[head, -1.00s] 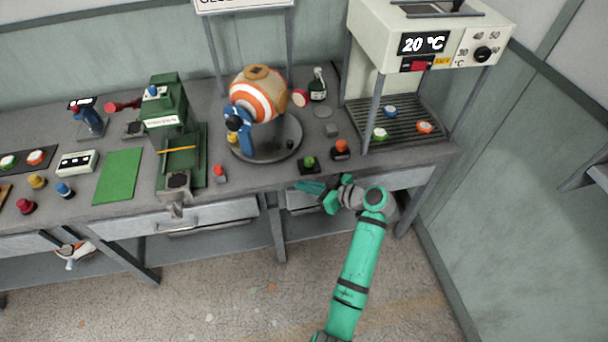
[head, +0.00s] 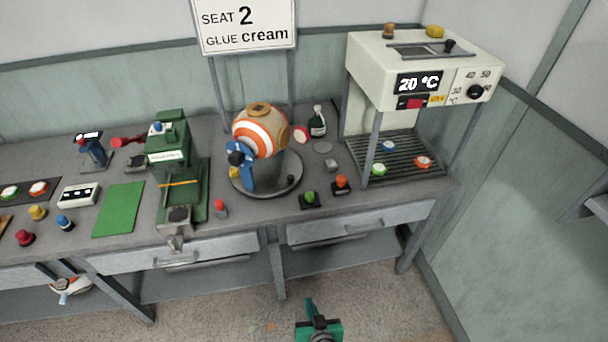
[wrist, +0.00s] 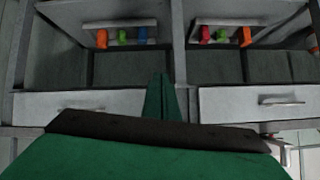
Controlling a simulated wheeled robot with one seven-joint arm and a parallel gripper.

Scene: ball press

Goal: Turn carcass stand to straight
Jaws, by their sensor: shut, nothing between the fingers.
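The carcass stand (head: 276,186) is a round grey turntable on the bench. A ball carcass (head: 259,134) with orange, white and tan panels sits on it, and a blue clamp (head: 244,172) stands at its front left. A small dark knob (head: 291,180) is on the disc's right front. My gripper (head: 309,302) is low at the bottom of the head view, in front of the bench and well apart from the stand. In the wrist view its green fingers (wrist: 166,98) are together with nothing between them. The stand does not show in the wrist view.
A green press (head: 172,160) stands left of the stand. A green button (head: 310,198) and an orange button (head: 341,184) are at its right front, a red one (head: 220,208) at its left front. A heater (head: 420,75) stands at right. Drawers (head: 350,224) line the bench front.

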